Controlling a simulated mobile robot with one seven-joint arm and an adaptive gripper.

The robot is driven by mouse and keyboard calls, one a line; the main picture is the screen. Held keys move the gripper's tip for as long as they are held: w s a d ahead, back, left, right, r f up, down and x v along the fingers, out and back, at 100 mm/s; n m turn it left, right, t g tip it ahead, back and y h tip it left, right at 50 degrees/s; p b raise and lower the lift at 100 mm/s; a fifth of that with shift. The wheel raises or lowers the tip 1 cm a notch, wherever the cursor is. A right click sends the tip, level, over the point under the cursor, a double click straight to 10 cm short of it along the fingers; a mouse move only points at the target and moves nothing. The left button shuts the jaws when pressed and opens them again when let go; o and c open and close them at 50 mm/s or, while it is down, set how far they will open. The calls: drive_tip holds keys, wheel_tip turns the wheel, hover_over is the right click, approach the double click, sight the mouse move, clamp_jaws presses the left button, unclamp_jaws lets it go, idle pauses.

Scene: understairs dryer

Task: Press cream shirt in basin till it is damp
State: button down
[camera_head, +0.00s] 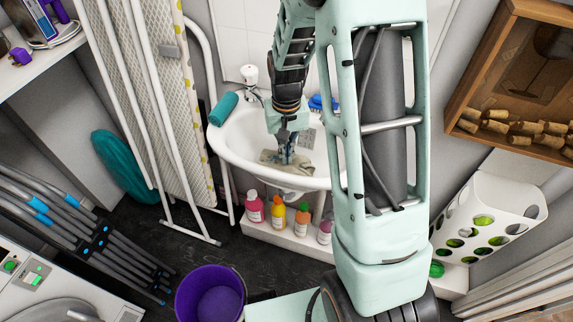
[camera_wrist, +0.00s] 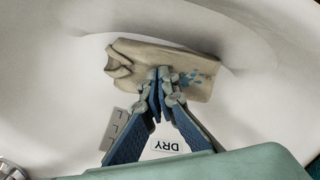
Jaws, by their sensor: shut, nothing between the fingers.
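The cream shirt (camera_wrist: 190,65) lies crumpled and folded in the bottom of the white basin (camera_wrist: 60,60), with a few blue drop-like marks on its right part. In the head view the shirt (camera_head: 268,160) shows only in part, behind my gripper. My gripper (camera_wrist: 160,72) is shut and empty, pointing down into the basin (camera_head: 234,145). In the head view my gripper (camera_head: 287,160) is partly hidden by my arm.
A teal rolled item (camera_head: 223,109) and a tap (camera_head: 250,78) are at the basin's back left; a blue brush-like item (camera_head: 322,103) is at its back. A grey card marked with letters (camera_wrist: 115,128) is beside my gripper. Bottles (camera_head: 277,212) stand below; a purple bucket (camera_head: 211,295) is on the floor.

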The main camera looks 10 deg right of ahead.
idle(0.4)
wheel_tip(320, 180, up, 10)
drive_tip(key=p, duration=0.7)
idle(0.4)
idle(0.4)
